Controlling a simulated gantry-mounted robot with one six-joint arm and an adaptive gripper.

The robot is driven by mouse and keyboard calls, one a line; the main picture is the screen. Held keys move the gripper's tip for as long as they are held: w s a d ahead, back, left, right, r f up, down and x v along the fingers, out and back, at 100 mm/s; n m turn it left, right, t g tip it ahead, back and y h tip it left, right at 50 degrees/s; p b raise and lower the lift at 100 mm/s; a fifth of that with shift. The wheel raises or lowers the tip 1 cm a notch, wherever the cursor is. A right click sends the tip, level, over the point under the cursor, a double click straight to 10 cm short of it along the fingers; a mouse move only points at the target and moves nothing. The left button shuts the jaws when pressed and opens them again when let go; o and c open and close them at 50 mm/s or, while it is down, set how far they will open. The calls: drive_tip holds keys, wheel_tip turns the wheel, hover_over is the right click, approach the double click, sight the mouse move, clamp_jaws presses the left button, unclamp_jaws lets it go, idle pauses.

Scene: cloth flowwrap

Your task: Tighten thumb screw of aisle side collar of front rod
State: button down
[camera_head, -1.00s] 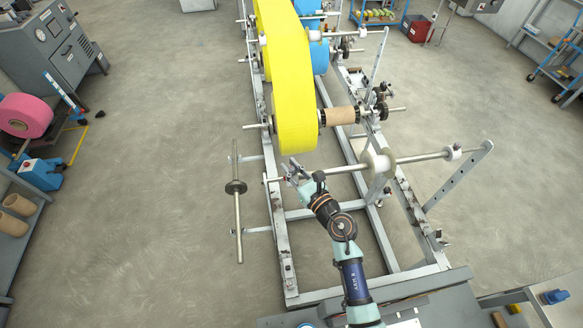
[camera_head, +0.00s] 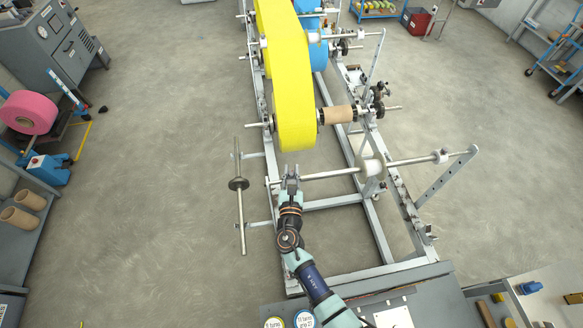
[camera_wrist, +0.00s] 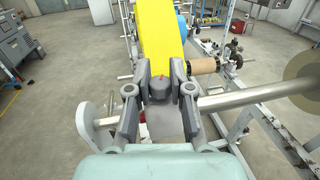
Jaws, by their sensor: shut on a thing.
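The front rod (camera_head: 335,173) runs across the frame, also seen in the wrist view (camera_wrist: 255,95). My gripper (camera_head: 291,172) is at the rod's left end, fingers pointing away from me. In the wrist view my gripper (camera_wrist: 160,86) is shut on a dark grey knob, the thumb screw (camera_wrist: 160,87), which has a small red mark on top. The collar under it is mostly hidden by the fingers. Another collar (camera_head: 440,156) sits toward the rod's right end. A pale roll or disc (camera_head: 372,168) is on the rod between them.
A big yellow roll (camera_head: 296,110) hangs just beyond my gripper, with a brown core (camera_head: 338,115) beside it. The floor (camera_head: 160,190) further left is clear.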

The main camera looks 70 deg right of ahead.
drive_tip(key=m+g+b, duration=0.1)
drive_tip(key=m+g, duration=0.1)
drive_tip(key=g, duration=0.1)
drive_tip(key=m+g+h+b, duration=0.1)
drive_tip(key=g, duration=0.1)
drive_tip(key=shift+w+f+m+g, duration=0.1)
drive_tip(key=shift+f+m+g, duration=0.05)
drive_tip(key=shift+m+g, duration=0.25)
drive_tip(key=shift+m+g+b, duration=0.55)
drive_tip(key=shift+m+g, duration=0.05)
drive_tip(key=shift+g, duration=0.7)
drive_tip(key=c, duration=1)
unclamp_jaws()
drive_tip(key=a, duration=1.2)
drive_tip(key=shift+w, duration=0.4)
